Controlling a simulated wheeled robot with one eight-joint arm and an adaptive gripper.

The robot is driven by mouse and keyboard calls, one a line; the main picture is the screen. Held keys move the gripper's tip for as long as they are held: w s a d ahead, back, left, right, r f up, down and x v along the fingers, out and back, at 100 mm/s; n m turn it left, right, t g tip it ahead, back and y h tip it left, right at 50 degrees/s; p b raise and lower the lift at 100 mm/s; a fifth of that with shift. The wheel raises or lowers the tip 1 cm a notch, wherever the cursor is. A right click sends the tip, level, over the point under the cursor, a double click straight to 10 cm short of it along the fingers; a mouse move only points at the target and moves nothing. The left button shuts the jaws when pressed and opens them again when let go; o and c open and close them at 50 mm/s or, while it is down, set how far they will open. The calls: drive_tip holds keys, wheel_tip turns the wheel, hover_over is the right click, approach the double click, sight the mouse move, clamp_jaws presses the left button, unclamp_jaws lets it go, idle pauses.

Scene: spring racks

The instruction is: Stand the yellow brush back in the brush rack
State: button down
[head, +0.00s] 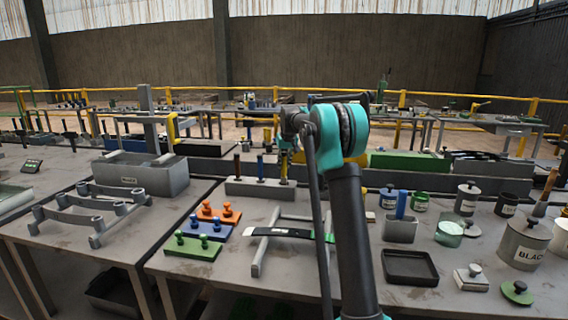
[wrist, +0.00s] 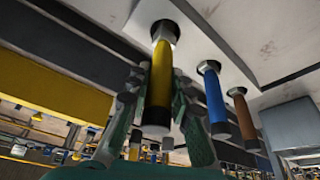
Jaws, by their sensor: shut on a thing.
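The yellow brush (wrist: 160,75) has a yellow handle with a dark band and a grey collar at its rack end. My gripper (wrist: 155,88) is shut on its handle, with a finger on each side. The wrist picture looks upside down. There the collar meets the face of the pale brush rack (wrist: 232,32), in line with the blue brush (wrist: 214,95) and the brown brush (wrist: 241,115). In the head view the yellow brush (head: 284,168) stands upright at the right end of the rack (head: 245,188). My arm partly hides the gripper. How deep the brush sits is not clear.
Orange, blue and green knobbed blocks (head: 193,247) lie in front of the rack. A grey stand with a dark strip (head: 282,232) is beside them. Grey pots, a black tray (head: 409,267) and a large labelled can (head: 522,243) are on the right. A grey bin (head: 140,175) stands left.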

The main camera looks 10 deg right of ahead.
sight(284, 152)
drive_tip(key=shift+f, duration=1.05)
drive_tip(key=c, duration=0.8)
unclamp_jaws()
drive_tip(key=shift+r, duration=3.5)
